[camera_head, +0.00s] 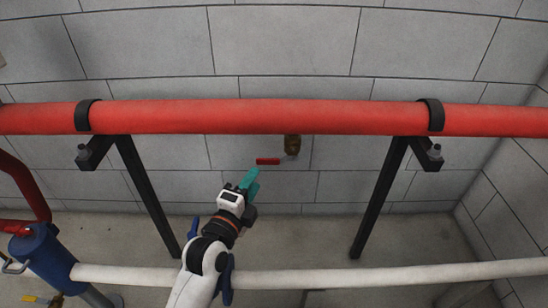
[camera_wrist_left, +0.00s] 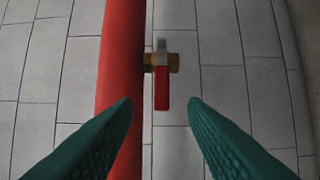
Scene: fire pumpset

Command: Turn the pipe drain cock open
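The pipe drain cock has a brass body (camera_head: 292,144) that hangs under the red pipe (camera_head: 265,116). Its red lever handle (camera_head: 267,161) points left in the head view. In the left wrist view the brass body (camera_wrist_left: 174,63) sticks out from the red pipe (camera_wrist_left: 119,75), and the red handle (camera_wrist_left: 162,90) lies across it, crosswise to the outlet. My left gripper (camera_head: 252,180) is below and left of the handle. Its teal fingers (camera_wrist_left: 160,102) are apart and empty, with the handle showing in the gap between them, beyond the tips. My right gripper is not in view.
Black brackets (camera_head: 147,195) (camera_head: 380,195) carry the red pipe on both sides of the cock. A white pipe (camera_head: 390,276) runs low across the front. A blue fitting (camera_head: 42,258) stands at the lower left. A grey block wall is behind.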

